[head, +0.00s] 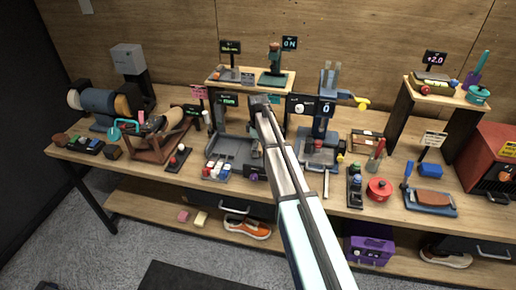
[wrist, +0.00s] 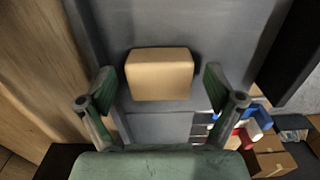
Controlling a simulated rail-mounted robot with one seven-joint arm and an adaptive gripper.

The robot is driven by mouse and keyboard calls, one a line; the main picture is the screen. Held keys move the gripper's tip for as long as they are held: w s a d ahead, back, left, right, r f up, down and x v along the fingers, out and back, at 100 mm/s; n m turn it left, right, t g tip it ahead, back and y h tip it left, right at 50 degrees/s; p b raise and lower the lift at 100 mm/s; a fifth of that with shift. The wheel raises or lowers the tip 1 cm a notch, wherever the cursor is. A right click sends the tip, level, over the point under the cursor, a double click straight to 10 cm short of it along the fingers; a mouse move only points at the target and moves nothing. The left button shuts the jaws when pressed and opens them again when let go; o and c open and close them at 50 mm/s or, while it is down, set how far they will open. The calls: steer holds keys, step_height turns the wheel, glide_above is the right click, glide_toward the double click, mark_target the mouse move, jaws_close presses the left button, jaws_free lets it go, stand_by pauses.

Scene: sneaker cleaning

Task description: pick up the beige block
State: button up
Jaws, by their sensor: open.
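The beige block (wrist: 160,74) lies on a grey flat surface (wrist: 165,128) in the wrist view. It is a plain block with rounded edges, seen from above. My gripper (wrist: 158,82) is open, with one green finger on each side of the block. I see a gap between the block and each finger. Whether the fingertips are down at its height I cannot tell. In the head view my arm reaches over the grey machine (head: 232,148) on the bench, and I cannot make out this block there.
Red, white and blue pieces (head: 215,171) sit at the machine's front; similar ones show in the wrist view (wrist: 250,128). A small raised shelf (head: 225,74) stands behind. A pink block (head: 184,215) and another beige block (head: 201,219) lie on the lower shelf. Tools crowd the bench.

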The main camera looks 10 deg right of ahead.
steer(key=c, duration=1.4)
steer(key=shift+r, duration=0.1)
step_height(320, 180, up, 20)
steer(key=b, duration=0.5)
steer(key=o, duration=0.8)
steer(key=shift+c, duration=0.2)
steer(key=c, duration=0.5)
